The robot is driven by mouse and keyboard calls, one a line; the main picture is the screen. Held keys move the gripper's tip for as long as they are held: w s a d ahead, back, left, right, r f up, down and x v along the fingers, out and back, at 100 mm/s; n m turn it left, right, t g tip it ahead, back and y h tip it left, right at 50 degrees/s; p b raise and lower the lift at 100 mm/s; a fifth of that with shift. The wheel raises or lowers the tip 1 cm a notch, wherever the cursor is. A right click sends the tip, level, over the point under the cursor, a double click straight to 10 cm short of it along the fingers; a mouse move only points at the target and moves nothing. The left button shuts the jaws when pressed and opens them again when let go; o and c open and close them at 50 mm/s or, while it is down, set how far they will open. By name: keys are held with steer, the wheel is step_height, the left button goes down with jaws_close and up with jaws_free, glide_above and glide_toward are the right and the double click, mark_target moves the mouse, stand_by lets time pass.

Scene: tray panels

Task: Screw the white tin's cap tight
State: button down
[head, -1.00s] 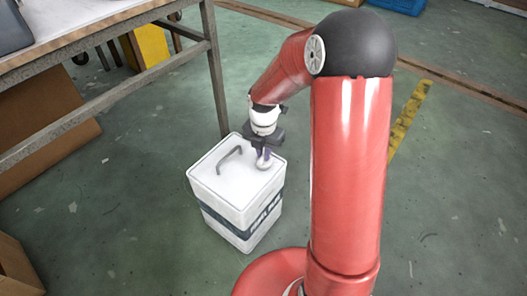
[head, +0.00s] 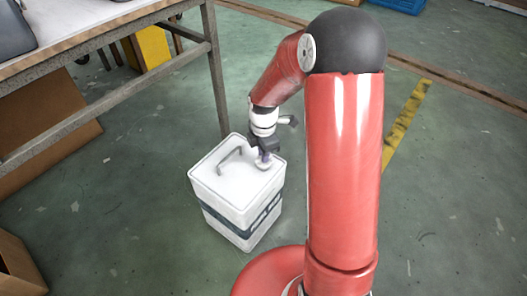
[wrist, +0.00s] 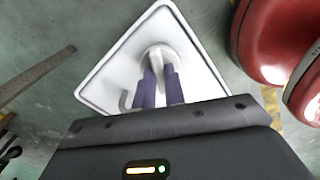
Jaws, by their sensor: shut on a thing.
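The white tin (head: 236,205) stands upright on the floor, with a dark band around its sides and a grey handle (head: 230,159) on top. Its cap (head: 263,164) is at the back right of the top, largely covered by my gripper in the head view. My gripper (head: 264,156) points down at the cap. In the wrist view the two purple fingers (wrist: 159,84) are shut on the pale cap (wrist: 157,55), and the tin's white top (wrist: 197,84) spreads around it. Whether the cap sits level is too small to tell.
A metal-legged table (head: 95,42) stands to the left, its near leg (head: 217,85) close behind the tin. Cardboard boxes (head: 48,113) lie under it and at the lower left.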

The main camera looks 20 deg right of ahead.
steer(key=m, duration=0.4)
steer(key=shift+m, duration=0.3)
steer(key=m, duration=0.3)
steer(key=shift+m, duration=0.4)
steer(key=m, duration=1.1)
steer(key=shift+m, duration=0.3)
steer(key=m, duration=0.3)
steer(key=shift+r+m, duration=0.1)
steer(key=shift+m, duration=0.2)
steer(key=m+p, duration=0.1)
steer(key=m, duration=0.2)
steer(key=shift+m, duration=0.3)
steer(key=shift+m+p, duration=0.7)
steer(key=shift+m, duration=0.8)
